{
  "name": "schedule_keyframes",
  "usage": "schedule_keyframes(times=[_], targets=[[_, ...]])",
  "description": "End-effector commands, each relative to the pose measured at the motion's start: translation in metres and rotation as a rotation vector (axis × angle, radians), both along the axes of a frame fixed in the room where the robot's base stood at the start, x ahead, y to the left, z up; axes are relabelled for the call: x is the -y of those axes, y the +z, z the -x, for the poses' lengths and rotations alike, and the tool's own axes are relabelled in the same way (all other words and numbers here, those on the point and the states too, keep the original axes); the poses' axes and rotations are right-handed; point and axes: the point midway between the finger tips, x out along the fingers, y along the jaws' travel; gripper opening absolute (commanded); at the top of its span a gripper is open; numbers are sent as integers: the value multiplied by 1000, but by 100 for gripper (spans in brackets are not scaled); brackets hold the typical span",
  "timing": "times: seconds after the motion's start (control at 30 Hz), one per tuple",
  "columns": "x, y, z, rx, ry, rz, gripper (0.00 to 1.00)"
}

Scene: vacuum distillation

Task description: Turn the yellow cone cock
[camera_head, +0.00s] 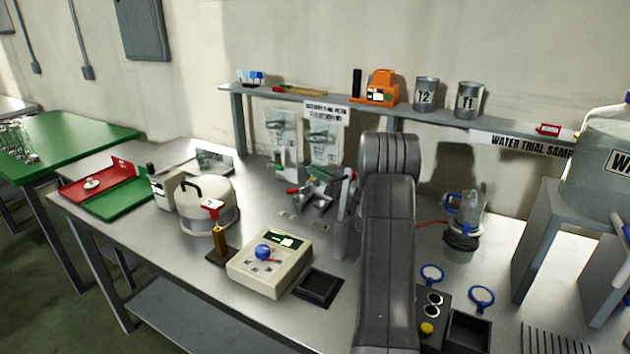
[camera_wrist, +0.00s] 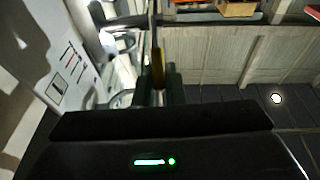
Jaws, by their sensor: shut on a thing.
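In the wrist view, a small dark-yellow piece (camera_wrist: 158,68), which looks like the yellow cone cock's handle, stands upright between the fingers of my gripper (camera_wrist: 158,84). The two fingers are shut on it, one on each side. A thin rod-like part runs up from it. Its lower end is hidden by the fingers and my dark gripper body. In the head view, my grey arm covers the middle of the bench. I cannot make out my gripper or the cock there. Which way the cock is turned cannot be told.
Valve panels (camera_head: 322,137) stand at the back wall under a shelf (camera_head: 330,99). A beige device with a blue knob (camera_head: 263,251) and a round white pot (camera_head: 208,208) are left of my arm. A glass vessel (camera_head: 467,212) stands to its right.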

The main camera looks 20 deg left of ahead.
Motion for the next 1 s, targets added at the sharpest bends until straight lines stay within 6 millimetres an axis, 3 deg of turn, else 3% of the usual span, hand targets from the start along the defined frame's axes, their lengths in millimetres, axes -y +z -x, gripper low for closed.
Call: schedule_keyframes(times=[0.1, 0.77, 0.8, 0.87, 1.0], targets=[[2, -8, 0, 8, 0, -53, 0], [7, -5, 1, 21, -1, -149, 0], [7, -5, 1, 21, -1, -149, 18], [7, -5, 1, 21, -1, -149, 30], [7, -5, 1, 21, 0, -149, 32]])
